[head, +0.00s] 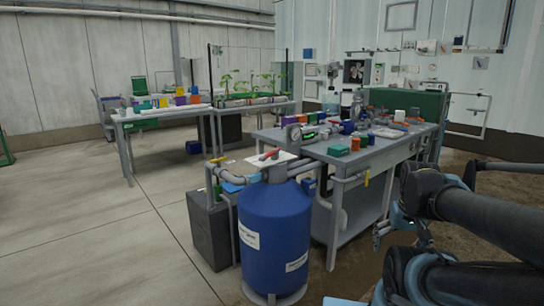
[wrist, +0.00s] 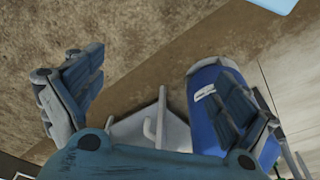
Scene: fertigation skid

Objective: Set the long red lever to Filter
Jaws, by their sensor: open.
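The blue tank (head: 272,238) stands at the front of the skid, left of my arm in the head view. A short-looking red lever (head: 268,154) sits on top of it, over a pale plate (head: 277,166); markings on the plate are too small to read. My gripper (wrist: 158,95) is open and empty in the wrist view, with its two fingers wide apart. The blue tank (wrist: 205,88) shows beyond the right finger, partly hidden by it. The red lever does not show in the wrist view. In the head view my gripper is low at the right, apart from the tank.
A grey workbench (head: 368,156) with bottles, a gauge (head: 294,134) and coloured blocks stands behind the tank. A dark grey box (head: 210,235) stands left of the tank. The floor at the left is clear.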

